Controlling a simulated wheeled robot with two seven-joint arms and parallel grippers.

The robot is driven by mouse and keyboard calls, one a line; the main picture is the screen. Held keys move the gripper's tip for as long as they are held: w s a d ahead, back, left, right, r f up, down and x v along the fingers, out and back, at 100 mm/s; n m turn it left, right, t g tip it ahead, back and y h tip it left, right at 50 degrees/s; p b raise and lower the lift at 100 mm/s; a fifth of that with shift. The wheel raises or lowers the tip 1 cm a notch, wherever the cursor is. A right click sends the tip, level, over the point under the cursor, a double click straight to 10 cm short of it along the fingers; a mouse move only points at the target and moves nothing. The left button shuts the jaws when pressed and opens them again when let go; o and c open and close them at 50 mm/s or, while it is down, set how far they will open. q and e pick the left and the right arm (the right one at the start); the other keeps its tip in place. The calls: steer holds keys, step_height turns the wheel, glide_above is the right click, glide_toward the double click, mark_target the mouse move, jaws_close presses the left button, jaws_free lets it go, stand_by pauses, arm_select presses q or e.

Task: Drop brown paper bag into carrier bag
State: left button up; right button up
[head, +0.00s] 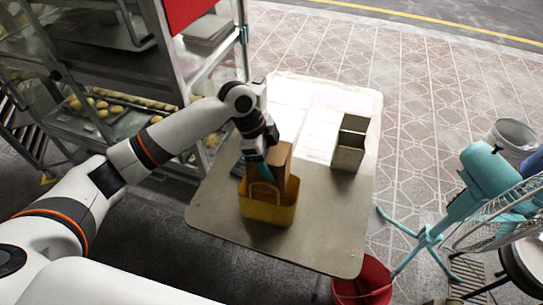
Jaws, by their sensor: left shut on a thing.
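A brown paper bag (281,163) stands upright at the yellow carrier bag (268,210), its lower part hidden behind the carrier's front wall. The carrier bag sits on the table with its handle up at the front. My left gripper (262,163) is shut on the brown paper bag near its upper left side; the fingertips are partly hidden. I cannot tell whether the paper bag touches the carrier's bottom. My right gripper does not show.
The table (330,230) also bears a metal box (350,145) on the right. A glass cabinet with pastries (105,108) stands behind on the left. A teal fan (490,180) and a red bucket (372,280) stand off the table's right side. The table's front right is clear.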

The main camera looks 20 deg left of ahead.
arm_select(q)
steer(key=o, duration=1.3)
steer(key=shift+c, duration=0.2)
steer(key=b+v, duration=0.2)
steer(key=v, duration=1)
steer(key=shift+r, duration=0.1)
